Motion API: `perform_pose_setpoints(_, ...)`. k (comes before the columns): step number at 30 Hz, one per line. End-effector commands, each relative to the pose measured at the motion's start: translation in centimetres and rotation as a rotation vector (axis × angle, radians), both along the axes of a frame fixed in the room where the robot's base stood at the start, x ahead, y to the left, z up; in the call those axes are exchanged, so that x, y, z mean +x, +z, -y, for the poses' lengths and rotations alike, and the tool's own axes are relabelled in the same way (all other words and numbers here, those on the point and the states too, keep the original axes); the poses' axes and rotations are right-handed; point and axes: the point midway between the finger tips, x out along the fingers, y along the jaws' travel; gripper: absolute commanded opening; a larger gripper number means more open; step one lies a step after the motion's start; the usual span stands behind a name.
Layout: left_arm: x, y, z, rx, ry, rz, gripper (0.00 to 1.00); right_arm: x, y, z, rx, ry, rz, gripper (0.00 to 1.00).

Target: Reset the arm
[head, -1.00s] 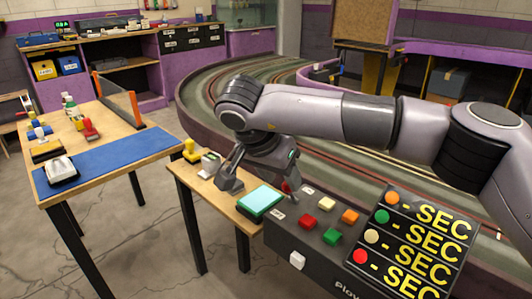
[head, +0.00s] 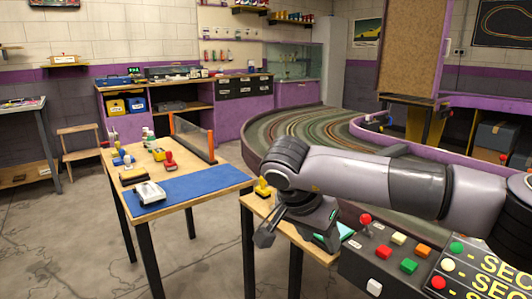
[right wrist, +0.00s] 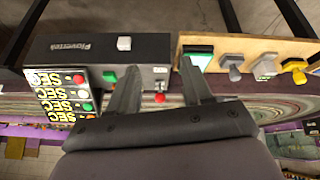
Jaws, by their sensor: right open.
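My right arm reaches in from the right in the head view. Its gripper (head: 268,236) is open and points down near the front edge of the small wooden table (head: 250,203). In the right wrist view the two fingers (right wrist: 158,68) are spread with nothing between them. The dark control box (head: 385,258) with coloured buttons stands right of the gripper. In the right wrist view the box (right wrist: 60,50) lies to the left of the fingers. The teal-topped pad (head: 328,242) is partly hidden by my arm. My left gripper is not in view.
A yellow-handled stamp (head: 263,188) stands on the small table. A larger table (head: 235,172) at left holds a blue mat (head: 205,187), a white device (head: 149,193) and several stamps. The slot track (head: 300,135) curves behind my arm. Floor at the lower left is clear.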

Motion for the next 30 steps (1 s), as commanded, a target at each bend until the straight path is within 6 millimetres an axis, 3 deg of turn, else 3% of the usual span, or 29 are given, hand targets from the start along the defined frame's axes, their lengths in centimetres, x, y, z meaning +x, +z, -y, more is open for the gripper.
perform_pose_setpoints(2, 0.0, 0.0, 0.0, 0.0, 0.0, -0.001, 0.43, -0.2, -0.4, -0.2, 0.012, 0.002, -0.01, 0.5)
perform_pose_setpoints(3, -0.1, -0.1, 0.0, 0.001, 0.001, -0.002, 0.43, -1.3, -2.6, -1.9, 0.088, 0.014, -0.06, 0.5)
perform_pose_setpoints(9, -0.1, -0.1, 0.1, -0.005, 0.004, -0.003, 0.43, -7.1, -8.5, -9.2, 0.453, -0.002, -0.285, 0.5)
perform_pose_setpoints(14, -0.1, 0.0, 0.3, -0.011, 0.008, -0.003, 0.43, -13.2, -10.5, -15.6, 0.797, -0.106, -0.528, 0.5)
perform_pose_setpoints(18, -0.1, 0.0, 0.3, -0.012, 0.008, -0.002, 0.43, -17.9, -9.3, -20.3, 1.099, -0.281, -0.776, 0.5)
perform_pose_setpoints(22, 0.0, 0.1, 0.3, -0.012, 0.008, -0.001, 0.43, -20.3, -6.5, -22.9, 1.348, -0.502, -1.014, 0.5)
perform_pose_setpoints(26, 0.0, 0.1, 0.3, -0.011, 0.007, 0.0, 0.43, -20.6, -3.4, -23.8, 1.56, -0.774, -1.259, 0.5)
perform_pose_setpoints(30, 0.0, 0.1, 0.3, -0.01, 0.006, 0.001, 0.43, -18.9, -0.9, -22.8, 1.737, -1.12, -1.522, 0.5)
